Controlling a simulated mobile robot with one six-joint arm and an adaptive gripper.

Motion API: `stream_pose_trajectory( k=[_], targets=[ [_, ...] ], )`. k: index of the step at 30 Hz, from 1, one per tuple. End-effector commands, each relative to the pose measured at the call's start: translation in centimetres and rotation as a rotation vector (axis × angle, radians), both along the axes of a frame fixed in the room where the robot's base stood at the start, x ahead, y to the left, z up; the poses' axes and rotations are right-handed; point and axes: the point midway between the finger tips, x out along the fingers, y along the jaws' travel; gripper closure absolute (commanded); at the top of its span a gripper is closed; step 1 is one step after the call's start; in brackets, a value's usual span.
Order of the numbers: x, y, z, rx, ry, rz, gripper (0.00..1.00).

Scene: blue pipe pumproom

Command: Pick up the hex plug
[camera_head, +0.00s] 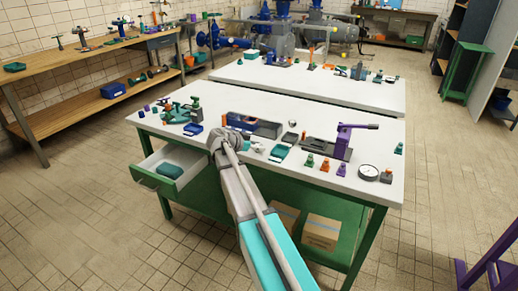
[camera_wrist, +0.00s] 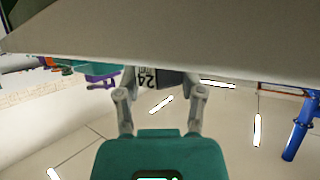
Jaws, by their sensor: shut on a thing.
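My gripper (camera_wrist: 160,88) shows in the wrist view, its two grey fingers either side of a dark piece with a pale face marked 24, seen upside down. This piece looks like the hex plug (camera_wrist: 168,77), and the fingers are shut on it. Its upper part in the picture is cut off by a broad grey surface, so its full shape is hidden. I cannot tell whether it touches that surface. In the head view my arm reaches over the front of the near white table (camera_head: 345,188), and its wrist hides the gripper and the plug.
A blue bin (camera_head: 266,129) stands just beyond my wrist. A purple press (camera_head: 343,141), a round gauge (camera_head: 368,172) and several small coloured fittings are to the right. A green vise (camera_head: 180,112) is on the left. An open drawer (camera_head: 147,182) sticks out below the table's left side.

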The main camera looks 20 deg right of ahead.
Motion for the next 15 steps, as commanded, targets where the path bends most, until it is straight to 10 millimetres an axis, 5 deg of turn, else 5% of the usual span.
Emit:
stream_pose_trajectory(
  k=[3,15],
  targets=[
    [0.00,0.01,-0.02,0.001,0.000,0.000,1.00],
    [0.01,0.02,0.24,0.000,0.000,0.000,1.00]
  ],
)
